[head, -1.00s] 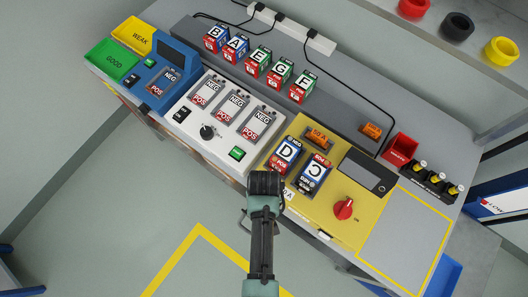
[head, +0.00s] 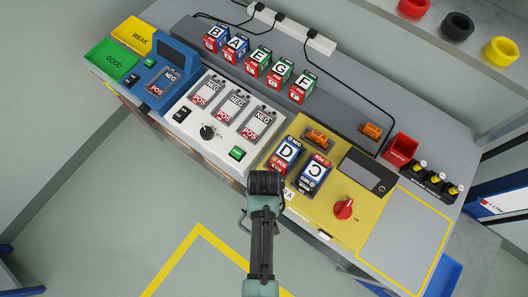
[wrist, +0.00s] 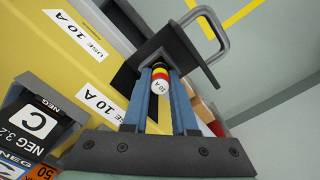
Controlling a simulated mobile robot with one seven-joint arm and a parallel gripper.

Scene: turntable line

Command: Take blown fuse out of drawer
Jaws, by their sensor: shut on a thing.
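The drawer (wrist: 188,42) shows in the wrist view as a dark grey open part with a grey bar handle, standing out from the yellow panel. A small fuse (wrist: 159,82) with yellow and red bands and a white end marked "10 A" is between the blue fingers of my gripper (wrist: 160,78). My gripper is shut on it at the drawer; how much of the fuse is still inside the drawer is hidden. In the head view my gripper (head: 266,183) is at the front edge of the yellow panel, and the fuse and drawer are hidden there.
The yellow panel (head: 372,222) carries blocks D (head: 285,153) and C (head: 315,174) and a red knob (head: 343,208). A red bin (head: 401,149) stands at the right. The white charger unit (head: 190,128) lies left. Floor in front is free.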

